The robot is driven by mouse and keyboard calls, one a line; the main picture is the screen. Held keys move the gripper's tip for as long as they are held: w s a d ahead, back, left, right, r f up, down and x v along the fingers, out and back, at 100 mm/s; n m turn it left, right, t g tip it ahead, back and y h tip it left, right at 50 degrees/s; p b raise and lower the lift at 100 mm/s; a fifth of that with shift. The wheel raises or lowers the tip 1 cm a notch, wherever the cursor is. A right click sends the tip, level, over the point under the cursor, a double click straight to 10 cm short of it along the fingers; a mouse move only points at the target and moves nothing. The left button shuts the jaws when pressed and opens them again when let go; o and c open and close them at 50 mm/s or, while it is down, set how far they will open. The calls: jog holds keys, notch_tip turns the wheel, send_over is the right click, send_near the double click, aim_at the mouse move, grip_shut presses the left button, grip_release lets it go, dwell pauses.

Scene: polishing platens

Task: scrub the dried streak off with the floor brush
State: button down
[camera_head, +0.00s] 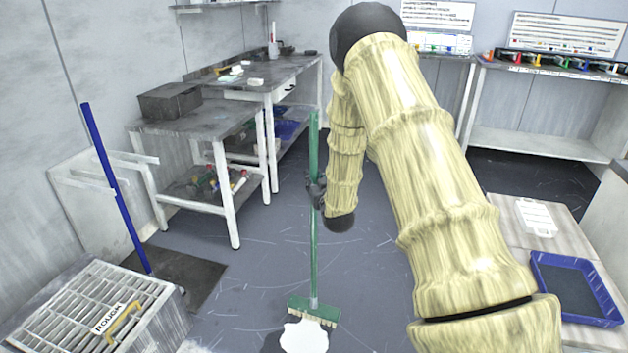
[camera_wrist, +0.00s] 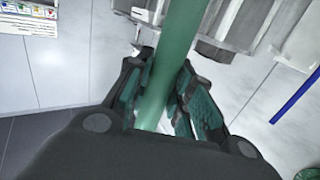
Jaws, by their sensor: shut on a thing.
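The floor brush has a long green handle (camera_head: 314,240) and a green head with pale bristles (camera_head: 313,311). It stands nearly upright, head down at the floor. My gripper (camera_head: 318,192) is shut on the handle partway up. In the wrist view the handle (camera_wrist: 160,75) runs between the two fingers of my gripper (camera_wrist: 160,100). A white patch with an irregular edge (camera_head: 304,337) lies on the floor right in front of the brush head, with a darker area beside it. I cannot tell whether this patch is the dried streak, or whether the bristles touch it.
A blue pole (camera_head: 115,185) leans by a white wall rack, above a dark mat (camera_head: 178,275). A grated box marked ROUGH (camera_head: 90,310) is at lower left. Workbenches (camera_head: 195,127) stand behind. A blue tray (camera_head: 575,288) is on the right-hand table. Floor around the brush is mostly clear.

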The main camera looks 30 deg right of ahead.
jog(key=s+a, duration=0.2)
jog(key=shift+s+a+r+p, duration=0.1)
jog(key=shift+a+r+p, duration=0.05)
jog(key=shift+a+p, duration=0.2)
dwell(0.4)
jog(key=shift+s+a, duration=1.15)
jog(key=shift+a, duration=0.15)
jog(key=shift+a+f, duration=0.1)
jog(key=shift+f, duration=0.1)
jog(key=shift+s+a+r+p, duration=0.1)
jog(key=shift+s+a+p, duration=0.25)
jog(key=shift+s+a, duration=0.85)
jog(key=shift+w, duration=0.1)
jog(key=shift+a, duration=0.1)
